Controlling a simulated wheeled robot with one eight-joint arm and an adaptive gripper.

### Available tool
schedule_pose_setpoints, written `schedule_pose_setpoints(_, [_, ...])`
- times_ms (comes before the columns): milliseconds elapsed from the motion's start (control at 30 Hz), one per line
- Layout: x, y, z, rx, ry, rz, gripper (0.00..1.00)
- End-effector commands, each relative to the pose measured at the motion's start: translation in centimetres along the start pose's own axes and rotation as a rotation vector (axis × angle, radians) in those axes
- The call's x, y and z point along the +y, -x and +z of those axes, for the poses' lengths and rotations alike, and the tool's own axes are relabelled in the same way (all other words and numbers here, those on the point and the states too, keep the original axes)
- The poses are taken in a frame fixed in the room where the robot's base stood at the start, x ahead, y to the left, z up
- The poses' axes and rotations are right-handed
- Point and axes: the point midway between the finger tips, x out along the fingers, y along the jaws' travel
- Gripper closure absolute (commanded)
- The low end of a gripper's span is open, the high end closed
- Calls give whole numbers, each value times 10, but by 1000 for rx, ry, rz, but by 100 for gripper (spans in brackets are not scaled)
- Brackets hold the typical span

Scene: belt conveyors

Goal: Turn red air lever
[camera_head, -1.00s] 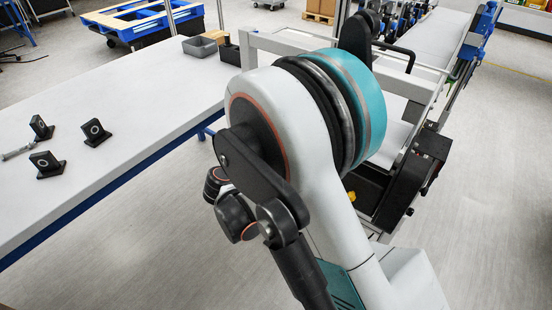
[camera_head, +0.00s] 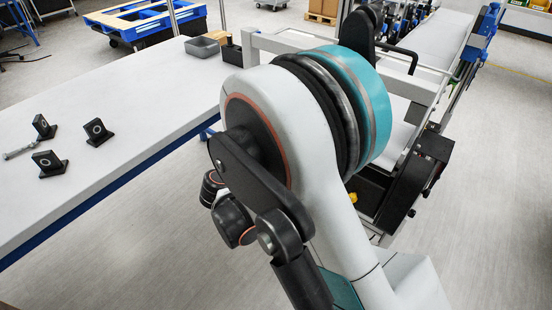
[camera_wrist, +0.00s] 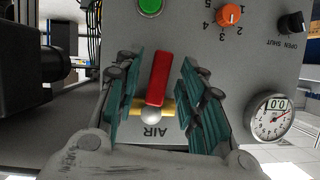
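The red air lever (camera_wrist: 159,78) is in the middle of the wrist view, on a grey panel. It has a yellow base (camera_wrist: 139,107) and a pale round knob at its lower end. The word "AIR" shows upside down below it. My gripper (camera_wrist: 162,72) is open, with one teal-padded finger on each side of the lever. Gaps show between the lever and both fingers, so the lever is not held. In the head view my arm hides the gripper and the lever.
The panel also carries a green button (camera_wrist: 150,6), an orange dial (camera_wrist: 229,15), a black open/shut knob (camera_wrist: 292,23) and a pressure gauge (camera_wrist: 270,117). In the head view a long white table (camera_head: 130,90) with black brackets lies left, and a conveyor (camera_head: 436,42) runs behind my arm.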

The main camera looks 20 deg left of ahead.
Motion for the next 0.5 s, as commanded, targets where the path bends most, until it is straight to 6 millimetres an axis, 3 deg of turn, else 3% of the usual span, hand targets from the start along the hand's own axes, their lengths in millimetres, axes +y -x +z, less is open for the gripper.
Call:
schedule_pose_setpoints(300, [0,66,0,-1,2,-3,63])
schedule_pose_setpoints(500, [0,93,0,-1,0,-3,63])
